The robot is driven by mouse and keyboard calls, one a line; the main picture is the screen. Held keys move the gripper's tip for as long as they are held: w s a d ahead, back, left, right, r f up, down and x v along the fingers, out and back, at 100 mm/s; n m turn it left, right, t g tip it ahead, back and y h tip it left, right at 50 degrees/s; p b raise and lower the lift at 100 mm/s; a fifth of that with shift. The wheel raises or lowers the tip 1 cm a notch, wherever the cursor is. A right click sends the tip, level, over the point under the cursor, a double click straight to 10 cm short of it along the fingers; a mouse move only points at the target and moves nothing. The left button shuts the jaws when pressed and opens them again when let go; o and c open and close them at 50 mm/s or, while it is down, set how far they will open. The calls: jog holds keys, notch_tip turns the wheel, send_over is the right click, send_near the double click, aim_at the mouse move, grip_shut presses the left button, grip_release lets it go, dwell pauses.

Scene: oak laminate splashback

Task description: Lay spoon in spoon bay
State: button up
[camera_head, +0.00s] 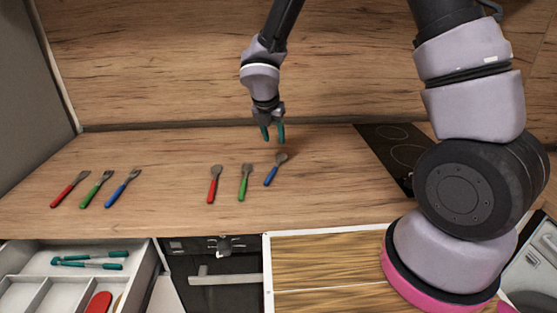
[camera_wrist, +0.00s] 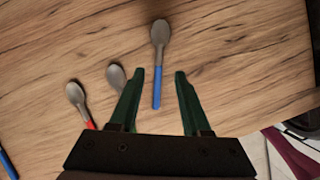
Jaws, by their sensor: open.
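A spoon with a blue handle (camera_head: 276,169) lies on the wooden counter at the right end of a row, beside a green-handled spoon (camera_head: 244,183) and a red-handled spoon (camera_head: 214,184). My gripper (camera_head: 273,139) is open and empty above the counter, just behind the blue spoon. In the wrist view the blue spoon (camera_wrist: 157,85) shows between my open fingers (camera_wrist: 160,71), its bowl beyond the tips. The left finger hides the green spoon's handle. An open drawer (camera_head: 150,263) with white compartments is at the lower left; I cannot tell which is the spoon bay.
Red (camera_head: 68,190), green (camera_head: 95,190) and blue (camera_head: 122,189) handled utensils lie at the counter's left. Green-handled tongs (camera_head: 95,264) and a red item (camera_head: 99,304) are in the drawer. A black hob (camera_head: 385,145) is at the right. The counter between the utensil groups is clear.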

send_near(278, 162)
jog(key=shift+x, duration=3.9)
grip_shut()
